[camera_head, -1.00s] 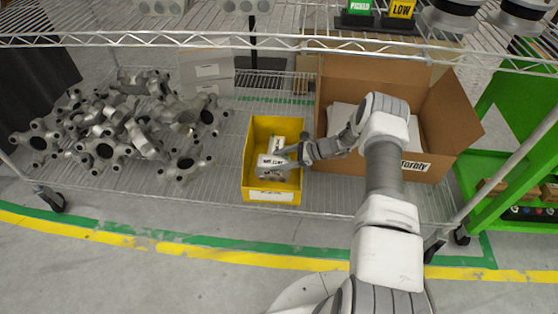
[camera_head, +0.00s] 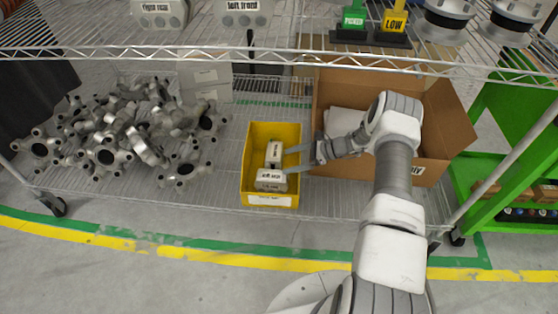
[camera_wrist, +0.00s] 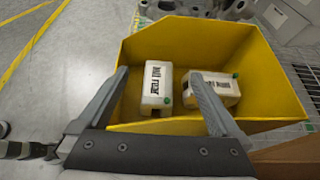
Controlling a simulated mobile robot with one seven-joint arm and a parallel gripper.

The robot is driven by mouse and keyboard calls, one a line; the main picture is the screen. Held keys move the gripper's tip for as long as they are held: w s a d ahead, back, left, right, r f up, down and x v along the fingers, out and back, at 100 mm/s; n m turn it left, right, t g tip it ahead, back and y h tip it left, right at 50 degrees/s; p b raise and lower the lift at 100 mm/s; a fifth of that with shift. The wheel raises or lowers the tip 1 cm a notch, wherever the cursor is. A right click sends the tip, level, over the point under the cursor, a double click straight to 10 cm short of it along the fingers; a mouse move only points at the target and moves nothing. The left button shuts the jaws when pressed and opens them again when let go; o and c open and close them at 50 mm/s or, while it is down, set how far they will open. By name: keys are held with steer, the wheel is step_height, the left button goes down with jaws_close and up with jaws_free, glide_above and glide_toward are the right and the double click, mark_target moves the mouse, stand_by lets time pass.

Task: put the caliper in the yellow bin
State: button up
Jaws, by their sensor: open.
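The yellow bin (camera_head: 247,165) stands on the lower wire shelf, and it fills much of the wrist view (camera_wrist: 180,45). Two pale grey, labelled caliper blocks lie inside it. One caliper (camera_head: 271,181) is at the bin's near end and shows on the left in the wrist view (camera_wrist: 157,86). The other caliper (camera_head: 274,153) lies behind it and shows on the right in the wrist view (camera_wrist: 215,90). My gripper (camera_head: 287,160) is open and empty, its fingers reaching over the bin's right side. In the wrist view, my fingers (camera_wrist: 162,75) are spread wide apart.
A cardboard box (camera_head: 440,130) stands right of the bin. Many grey metal castings (camera_head: 120,130) are heaped on the shelf to the left. The upper shelf's front rail (camera_head: 200,42) runs above. A green cart (camera_head: 500,190) stands at far right.

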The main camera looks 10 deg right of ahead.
steer(key=p+v, duration=0.1)
steer(key=v, duration=0.5)
steer(key=shift+s, duration=0.15)
stand_by(0.3)
